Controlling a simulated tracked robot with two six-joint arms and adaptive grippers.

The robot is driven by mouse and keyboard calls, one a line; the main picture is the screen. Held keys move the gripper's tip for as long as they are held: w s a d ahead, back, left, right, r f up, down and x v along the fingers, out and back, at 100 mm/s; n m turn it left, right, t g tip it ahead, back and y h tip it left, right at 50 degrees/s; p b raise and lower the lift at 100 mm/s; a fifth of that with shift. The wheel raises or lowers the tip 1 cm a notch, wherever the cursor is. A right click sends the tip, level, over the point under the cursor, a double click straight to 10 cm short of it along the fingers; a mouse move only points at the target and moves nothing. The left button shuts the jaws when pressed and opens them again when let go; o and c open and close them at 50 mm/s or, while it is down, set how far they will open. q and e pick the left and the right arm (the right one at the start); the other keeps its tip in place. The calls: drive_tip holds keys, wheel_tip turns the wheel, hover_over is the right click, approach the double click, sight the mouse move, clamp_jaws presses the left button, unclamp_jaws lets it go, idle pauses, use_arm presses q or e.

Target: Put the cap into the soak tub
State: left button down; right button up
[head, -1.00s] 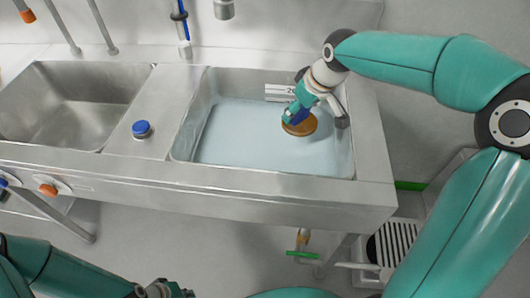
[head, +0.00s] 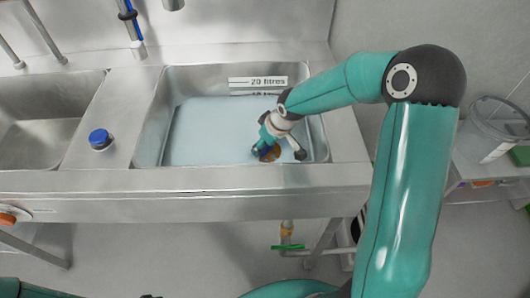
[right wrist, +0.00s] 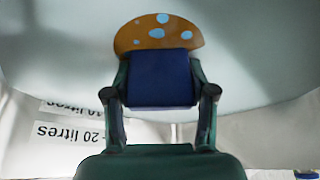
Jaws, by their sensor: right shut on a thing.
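The soak tub (head: 147,130) is the right-hand steel basin, with pale blue liquid in it and litre marks on its back wall. My right gripper (head: 268,146) is inside the tub's outline, near its front right part. It is shut on a brown, round-edged cap (right wrist: 158,33) with light blue spots. A dark blue block (right wrist: 162,78) sits between the fingers, against the cap. The cap (head: 272,155) is partly hidden by the gripper in the head view. I cannot tell whether it touches the liquid. Of my left arm only slivers show at the bottom edge.
A blue-topped container (head: 100,139) stands on the steel ledge between the basins. An empty steel basin (head: 45,135) is at the left. Taps and pipes hang over the back. A grey side unit (head: 482,170) with a clear round vessel stands at the right.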

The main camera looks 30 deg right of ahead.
sight(265, 153)
drive_tip(key=shift+f+b, duration=0.4)
drive_tip(key=shift+f, duration=1.8)
drive_tip(key=shift+s, duration=0.1)
drive_tip(key=shift+f, duration=0.15)
drive_tip(key=o, duration=1.4)
drive_tip(key=shift+r, duration=0.3)
drive_tip(key=p+v, duration=0.1)
drive_tip(key=v, duration=1)
drive_tip(key=shift+s+r, duration=0.3)
drive_tip(key=shift+s, duration=0.05)
